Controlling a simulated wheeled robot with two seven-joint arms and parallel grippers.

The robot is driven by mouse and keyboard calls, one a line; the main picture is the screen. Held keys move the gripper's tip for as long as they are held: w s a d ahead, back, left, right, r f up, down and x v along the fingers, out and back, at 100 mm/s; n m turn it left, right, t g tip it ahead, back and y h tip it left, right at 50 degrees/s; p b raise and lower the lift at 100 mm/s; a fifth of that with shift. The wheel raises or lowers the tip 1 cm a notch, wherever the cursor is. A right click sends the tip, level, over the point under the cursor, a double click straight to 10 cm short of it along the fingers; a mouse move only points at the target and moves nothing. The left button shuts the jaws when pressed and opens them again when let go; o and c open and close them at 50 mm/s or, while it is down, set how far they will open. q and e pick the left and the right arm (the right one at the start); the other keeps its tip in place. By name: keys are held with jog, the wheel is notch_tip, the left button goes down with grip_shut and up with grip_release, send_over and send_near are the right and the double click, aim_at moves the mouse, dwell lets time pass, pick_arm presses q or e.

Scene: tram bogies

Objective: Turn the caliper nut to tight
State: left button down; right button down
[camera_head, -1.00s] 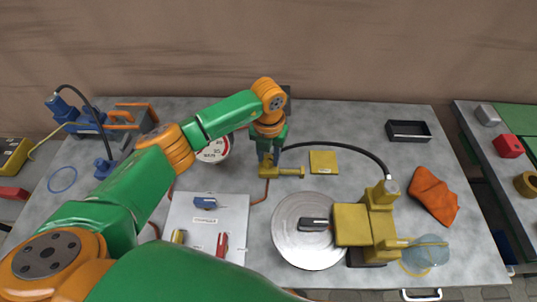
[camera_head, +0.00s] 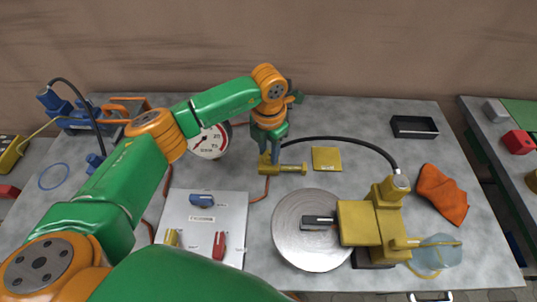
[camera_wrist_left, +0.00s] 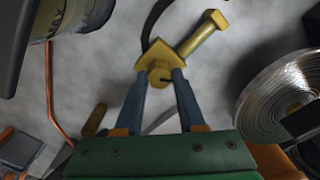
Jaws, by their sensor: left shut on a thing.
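A yellow nut with a hexagonal face (camera_wrist_left: 158,74) sits at one end of a yellow fitting, whose shank (camera_wrist_left: 198,38) runs away to the upper right in the left wrist view. My left gripper (camera_head: 269,160) points down at the fitting's left end. Its two blue fingers (camera_wrist_left: 158,80) are closed on the nut, and their tips partly hide it. My right gripper is not in view.
A steel disc (camera_head: 300,250) sits in the caliper. A black hose (camera_head: 350,141) arcs from behind the gripper to it. A panel (camera_head: 235,203) with blue, yellow and red handles and a dial gauge (camera_head: 211,143) lie left. An orange cloth (camera_head: 442,194) and black tray (camera_head: 414,126) are right.

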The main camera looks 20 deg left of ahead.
aim_at(269, 154)
pick_arm(q)
jog(key=m+b, duration=0.2)
jog(key=m, duration=0.1)
jog(key=shift+f+m, duration=0.1)
jog(key=shift+m, duration=0.2)
jog(key=shift+m+b, duration=0.8)
jog(key=shift+m, duration=0.6)
jog(key=c, duration=0.5)
grip_release()
jog(key=shift+w+d, duration=0.1)
notch_tip(269, 154, up, 7)
jog(key=shift+r+b, duration=0.2)
jog(key=shift+b, duration=0.25)
